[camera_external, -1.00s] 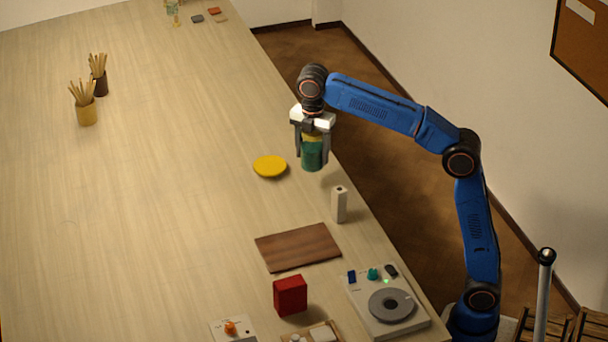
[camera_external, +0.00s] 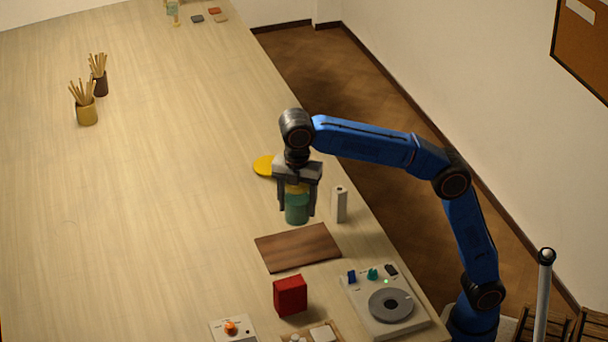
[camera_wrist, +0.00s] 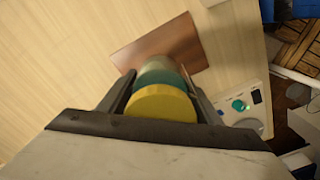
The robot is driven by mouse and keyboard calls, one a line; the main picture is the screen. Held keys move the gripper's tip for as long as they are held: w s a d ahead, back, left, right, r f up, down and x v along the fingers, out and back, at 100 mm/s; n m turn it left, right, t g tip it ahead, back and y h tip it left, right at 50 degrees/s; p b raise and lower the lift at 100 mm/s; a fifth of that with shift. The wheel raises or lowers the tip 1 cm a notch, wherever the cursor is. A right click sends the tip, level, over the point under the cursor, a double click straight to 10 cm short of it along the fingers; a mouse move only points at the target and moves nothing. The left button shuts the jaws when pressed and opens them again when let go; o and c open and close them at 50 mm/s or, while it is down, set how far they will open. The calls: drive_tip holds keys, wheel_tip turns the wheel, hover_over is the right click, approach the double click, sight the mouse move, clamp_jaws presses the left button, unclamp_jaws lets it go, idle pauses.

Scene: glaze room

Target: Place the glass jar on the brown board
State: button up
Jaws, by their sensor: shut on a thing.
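The jar (camera_external: 297,208) is green with a yellow lid and hangs upright between the fingers of my gripper (camera_external: 297,204). In the wrist view the round yellow lid of the jar (camera_wrist: 160,102) sits between the two dark fingers of my gripper (camera_wrist: 162,95), which is shut on it. The brown board (camera_external: 298,248) lies flat on the table, just nearer the camera than the jar. In the wrist view the board (camera_wrist: 184,48) is partly hidden behind the jar. The jar appears above the table, apart from the board.
A white upright block (camera_external: 339,205) stands close to the right of the jar. A yellow plate (camera_external: 263,166) is partly behind my gripper. A red box (camera_external: 290,295) and a white device with a grey disc (camera_external: 385,308) stand nearer the camera. The table's left middle is clear.

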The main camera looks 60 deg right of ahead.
drive_tip(key=shift+s+a+f, duration=0.15)
drive_tip(key=shift+f, duration=4.8)
drive_tip(key=o, duration=1.6)
drive_tip(key=shift+f, duration=0.15)
drive_tip(key=shift+o, duration=0.2)
wheel_tip(320, 180, up, 12)
drive_tip(key=shift+r, duration=0.15)
